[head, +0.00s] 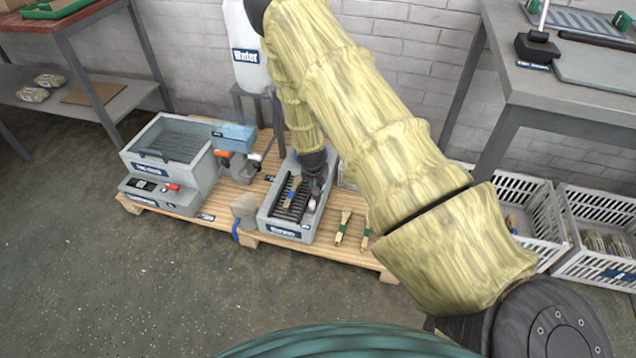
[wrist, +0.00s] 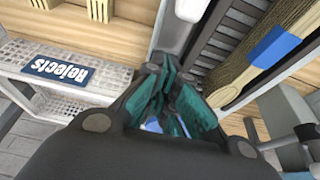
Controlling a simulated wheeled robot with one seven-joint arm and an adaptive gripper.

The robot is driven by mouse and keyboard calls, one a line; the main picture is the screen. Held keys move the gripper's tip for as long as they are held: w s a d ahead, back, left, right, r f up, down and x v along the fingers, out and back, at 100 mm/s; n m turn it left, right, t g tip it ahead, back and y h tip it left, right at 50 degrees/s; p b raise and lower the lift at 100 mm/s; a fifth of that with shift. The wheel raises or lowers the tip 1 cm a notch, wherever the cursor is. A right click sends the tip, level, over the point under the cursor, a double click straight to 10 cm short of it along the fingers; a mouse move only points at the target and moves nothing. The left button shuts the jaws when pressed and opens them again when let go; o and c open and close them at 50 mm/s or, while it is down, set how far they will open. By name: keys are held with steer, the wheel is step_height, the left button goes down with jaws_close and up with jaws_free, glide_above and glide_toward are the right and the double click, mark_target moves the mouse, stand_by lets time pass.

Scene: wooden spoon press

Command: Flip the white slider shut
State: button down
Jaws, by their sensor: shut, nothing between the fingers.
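A grey box with a slatted rack (head: 290,208) stands on the pallet, a dark label on its front. A small white part (head: 312,205), which looks like the white slider, sits at the rack's right side. It seems to show also at the top middle of the wrist view (wrist: 192,9), just beyond my fingers. My gripper (head: 318,188) is over the right side of the box. In the wrist view its teal fingers (wrist: 172,112) are shut together and empty. I cannot tell whether they touch the white part.
A wooden spoon with a blue band (wrist: 280,48) lies on the rack, left of my gripper in the head view. Green-banded wooden pieces (head: 342,228) lie right of the box. A crate labelled Rejects (wrist: 62,72) is close by. A grey machine (head: 165,160) stands left.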

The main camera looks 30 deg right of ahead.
mark_target(312, 202)
steer(key=shift+s+a+r+b, duration=0.15)
steer(key=shift+s+a+b, duration=0.3)
steer(key=shift+s+a, duration=0.75)
steer(key=shift+w+a, duration=0.15)
steer(key=s+a+p, duration=0.1)
steer(key=p, duration=0.1)
steer(key=s+a+p, duration=0.2)
steer(key=shift+a+r, duration=0.2)
steer(key=shift+s+a+f, duration=0.2)
steer(key=shift+a+f, duration=0.05)
steer(key=shift+a, duration=0.05)
steer(key=shift+w+d, duration=0.3)
steer(key=shift+w, duration=0.05)
steer(key=w+d, duration=0.2)
steer(key=d, duration=0.1)
steer(key=shift+w+r+p, duration=0.1)
steer(key=shift+p, duration=0.2)
steer(key=p+v, duration=0.3)
steer(key=v, duration=0.7)
